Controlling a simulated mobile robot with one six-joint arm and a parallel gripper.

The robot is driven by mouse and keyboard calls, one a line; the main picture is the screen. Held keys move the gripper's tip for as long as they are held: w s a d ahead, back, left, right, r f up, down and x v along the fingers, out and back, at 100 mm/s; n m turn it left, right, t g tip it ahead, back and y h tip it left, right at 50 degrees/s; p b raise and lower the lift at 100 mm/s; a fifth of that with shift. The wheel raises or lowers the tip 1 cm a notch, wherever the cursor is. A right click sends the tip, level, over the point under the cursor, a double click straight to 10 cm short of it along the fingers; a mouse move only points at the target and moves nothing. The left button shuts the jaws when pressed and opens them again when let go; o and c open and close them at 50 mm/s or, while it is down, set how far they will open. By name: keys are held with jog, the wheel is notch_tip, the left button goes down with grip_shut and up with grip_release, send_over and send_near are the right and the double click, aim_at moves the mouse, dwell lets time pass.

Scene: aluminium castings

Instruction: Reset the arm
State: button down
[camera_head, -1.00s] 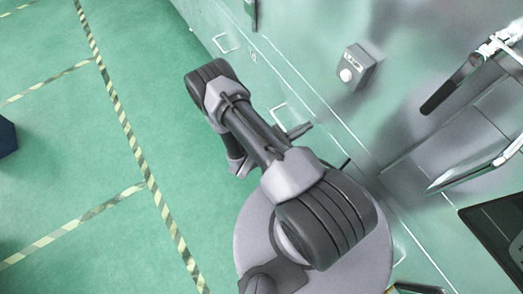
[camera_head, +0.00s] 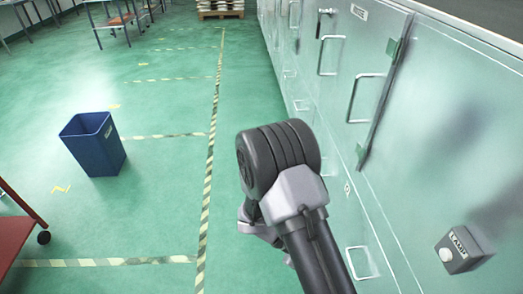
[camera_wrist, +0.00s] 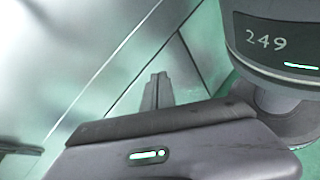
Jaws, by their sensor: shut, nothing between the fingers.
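My arm (camera_head: 308,235) is bent, with its dark ribbed joint (camera_head: 278,155) in the middle of the head view, beside the pale green cabinet fronts. Its far end is mostly hidden behind that joint and link in this view. In the wrist view, my gripper (camera_wrist: 156,91) shows as two grey fingers close together beyond the wrist housing. It is shut and empty. A pale green metal surface lies behind the fingers. A part of my own body marked 249 fills the upper right of the wrist view.
Cabinets with handles (camera_head: 366,98) line the right side, with a box labelled LAMP (camera_head: 464,249) near the front. A blue bin (camera_head: 93,146) stands on the floor at left. A red-topped cart (camera_head: 14,232) is at the left edge. The green floor between is clear.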

jog(key=s+a+r+m+t+y, duration=0.2)
jog(key=a+r+m+t+y, duration=0.1)
jog(key=r, duration=0.5)
jog(key=s+a+r+m+t+y, duration=0.2)
jog(key=a+r+m+t+y, duration=0.2)
jog(key=r, duration=0.5)
jog(key=s+a+r+m+t+y, duration=0.2)
jog(key=r+m+y, duration=0.4)
jog(key=r, duration=0.3)
jog(key=shift+s+a+t+y, duration=0.2)
jog(key=shift+a+t+y, duration=0.2)
jog(key=shift+a+t, duration=0.55)
